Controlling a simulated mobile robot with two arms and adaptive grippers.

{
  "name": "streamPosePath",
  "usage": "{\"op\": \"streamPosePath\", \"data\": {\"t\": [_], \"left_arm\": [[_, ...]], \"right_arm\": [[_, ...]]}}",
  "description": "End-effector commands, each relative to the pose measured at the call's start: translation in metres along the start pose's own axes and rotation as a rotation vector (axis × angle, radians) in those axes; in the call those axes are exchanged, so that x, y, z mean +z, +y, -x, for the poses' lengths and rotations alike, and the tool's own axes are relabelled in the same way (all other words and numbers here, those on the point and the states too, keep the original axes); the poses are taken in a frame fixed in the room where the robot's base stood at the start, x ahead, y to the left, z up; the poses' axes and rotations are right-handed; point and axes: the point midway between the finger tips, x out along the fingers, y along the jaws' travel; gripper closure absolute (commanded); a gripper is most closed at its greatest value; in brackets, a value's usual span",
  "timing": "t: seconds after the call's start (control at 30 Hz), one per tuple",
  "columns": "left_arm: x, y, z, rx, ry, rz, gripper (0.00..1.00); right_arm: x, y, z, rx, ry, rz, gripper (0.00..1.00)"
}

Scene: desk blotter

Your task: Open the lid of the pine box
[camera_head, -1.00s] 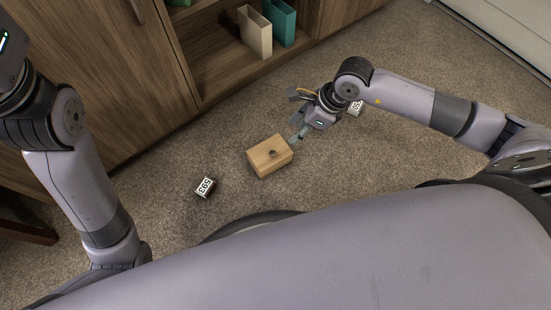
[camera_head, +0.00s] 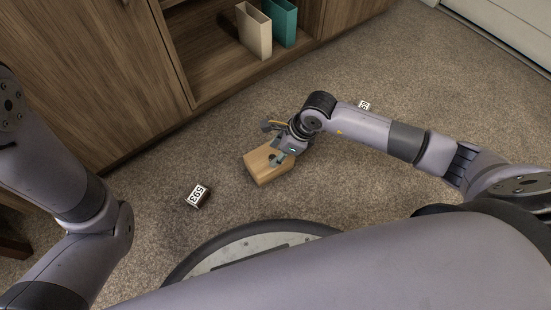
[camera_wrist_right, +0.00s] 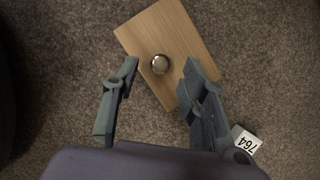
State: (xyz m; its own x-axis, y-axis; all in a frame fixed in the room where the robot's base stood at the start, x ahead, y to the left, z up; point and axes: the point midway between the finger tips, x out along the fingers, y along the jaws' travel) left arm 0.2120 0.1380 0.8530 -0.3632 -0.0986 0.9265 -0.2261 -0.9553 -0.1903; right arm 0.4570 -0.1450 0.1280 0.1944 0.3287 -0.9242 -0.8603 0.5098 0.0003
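The pine box (camera_head: 258,163) stands on the carpet in the middle of the head view, with its lid closed. In the right wrist view the box lid (camera_wrist_right: 172,35) fills the upper middle, with a round metal knob (camera_wrist_right: 160,64) on it. My right gripper (camera_head: 278,158) is over the box. In the wrist view its two fingers (camera_wrist_right: 158,78) are spread apart, with the knob between and just beyond the tips, and nothing is gripped. My left arm comes in at the left of the head view, but its gripper is out of the picture.
A dark block with a white label reading 593 (camera_head: 197,195) lies left of the box. Another labelled block (camera_head: 364,105) lies behind my right arm. A wooden shelf unit (camera_head: 215,60) with a beige binder (camera_head: 254,31) and a teal binder (camera_head: 280,22) stands behind. Carpet between is clear.

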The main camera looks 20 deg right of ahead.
Motion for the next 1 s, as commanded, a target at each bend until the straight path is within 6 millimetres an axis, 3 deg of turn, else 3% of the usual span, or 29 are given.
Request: {"op": "streamPosePath", "data": {"t": [0.13, 0.5, 1.0], "left_arm": [[-0.0034, 0.0022, 0.0104, 0.000, 0.000, 0.000, 0.60], [-0.0038, 0.0024, 0.0108, 0.001, 0.001, 0.000, 0.60], [-0.0037, 0.0025, 0.0109, 0.001, 0.000, 0.000, 0.60]], "right_arm": [[0.0000, -0.0002, -0.0155, 0.000, -0.001, 0.000, 0.61], [0.0006, -0.0003, -0.0176, 0.000, -0.001, 0.000, 0.61], [0.0004, -0.0002, -0.0176, 0.000, 0.000, -0.001, 0.94]]}}
